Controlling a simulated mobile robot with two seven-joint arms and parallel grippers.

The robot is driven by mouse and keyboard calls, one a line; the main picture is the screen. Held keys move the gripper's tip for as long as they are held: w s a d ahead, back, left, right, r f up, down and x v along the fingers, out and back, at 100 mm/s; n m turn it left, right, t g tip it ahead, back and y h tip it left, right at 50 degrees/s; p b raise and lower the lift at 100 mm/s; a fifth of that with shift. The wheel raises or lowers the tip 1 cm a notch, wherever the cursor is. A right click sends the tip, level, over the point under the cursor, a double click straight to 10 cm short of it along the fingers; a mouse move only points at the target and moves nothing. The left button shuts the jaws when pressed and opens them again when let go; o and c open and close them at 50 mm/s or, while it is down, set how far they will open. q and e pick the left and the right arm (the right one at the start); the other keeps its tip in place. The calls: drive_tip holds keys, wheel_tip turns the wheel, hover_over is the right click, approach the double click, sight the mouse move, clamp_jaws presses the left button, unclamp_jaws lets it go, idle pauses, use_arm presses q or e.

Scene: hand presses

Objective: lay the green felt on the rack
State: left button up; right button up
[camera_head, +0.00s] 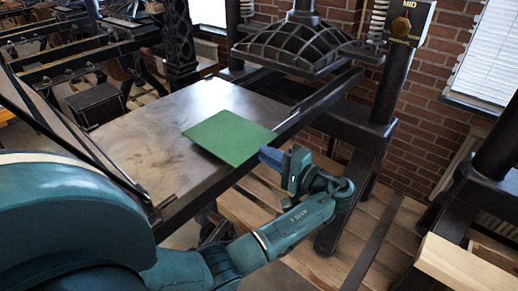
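The green felt (230,137) is a flat square over the right part of the press bed (140,140). Its near right edge reaches across the bed's dark side rail. I cannot tell whether the felt rests on the bed or is slightly raised. My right gripper is not in view. I cannot clearly pick out the rack.
A ribbed dark press platen (300,45) hangs over the far end of the bed. A dark slanted frame (60,130) stands at the left. A press column (385,85) and wooden planks (355,220) are at the right. The bed's left part is bare.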

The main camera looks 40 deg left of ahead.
sight(261, 142)
use_arm(q)
drive_tip(key=shift+w+a, duration=0.15)
drive_tip(key=shift+a, duration=1.25)
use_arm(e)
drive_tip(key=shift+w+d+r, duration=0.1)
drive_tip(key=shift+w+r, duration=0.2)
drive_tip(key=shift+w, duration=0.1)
use_arm(q)
clamp_jaws()
drive_tip(key=shift+r, duration=0.15)
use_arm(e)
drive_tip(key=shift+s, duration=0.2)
